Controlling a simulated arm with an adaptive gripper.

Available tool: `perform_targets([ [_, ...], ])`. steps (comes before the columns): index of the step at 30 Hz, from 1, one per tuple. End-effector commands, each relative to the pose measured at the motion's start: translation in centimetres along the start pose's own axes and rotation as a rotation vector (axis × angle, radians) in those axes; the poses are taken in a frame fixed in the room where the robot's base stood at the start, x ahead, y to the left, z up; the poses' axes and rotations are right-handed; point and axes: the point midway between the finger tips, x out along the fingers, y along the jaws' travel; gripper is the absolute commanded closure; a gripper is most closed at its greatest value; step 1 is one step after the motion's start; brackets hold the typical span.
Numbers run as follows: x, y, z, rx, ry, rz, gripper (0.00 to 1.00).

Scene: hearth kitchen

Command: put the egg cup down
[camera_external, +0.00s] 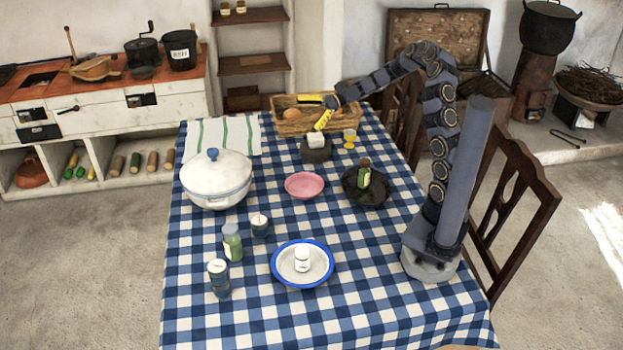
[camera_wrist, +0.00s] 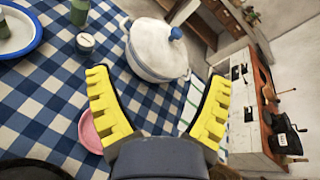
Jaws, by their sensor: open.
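A small yellow stemmed cup (camera_external: 349,138), which looks like the egg cup, stands upright on the checked tablecloth near the basket's right end. My gripper (camera_external: 307,112) is spread open with its yellow fingers over the wicker basket (camera_external: 285,129), to the left of and above the cup. Nothing shows between the fingers. In the wrist view the open gripper (camera_wrist: 158,76) is also empty, and the yellow cup is not visible there. A brown egg (camera_external: 292,113) lies in the basket.
A dark pot with a white block (camera_external: 317,141) stands beside the cup. A pink bowl (camera_external: 305,186), white tureen (camera_external: 217,182), black bowl (camera_external: 366,197) with a bottle and blue-rimmed plate (camera_external: 282,275) stand nearer. Bare cloth lies between them.

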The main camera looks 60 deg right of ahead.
Motion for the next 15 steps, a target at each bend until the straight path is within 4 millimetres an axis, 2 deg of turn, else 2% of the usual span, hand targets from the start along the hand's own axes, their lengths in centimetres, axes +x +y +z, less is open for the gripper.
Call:
perform_targets([
  [1,1.4,1.9,3.9,-0.120,-0.022,0.114,0.20],
  [3,2.4,5.4,7.9,-0.267,-0.042,0.270,0.20],
  [5,2.6,8.4,10.6,-0.394,-0.052,0.400,0.20],
  [6,2.5,10.6,12.1,-0.476,-0.056,0.487,0.20],
  [9,1.1,15.6,14.5,-0.673,-0.046,0.697,0.20],
  [11,-0.3,18.4,15.3,-0.784,-0.030,0.819,0.20],
  [15,-5.0,23.4,15.7,-1.015,0.033,1.090,0.20],
])
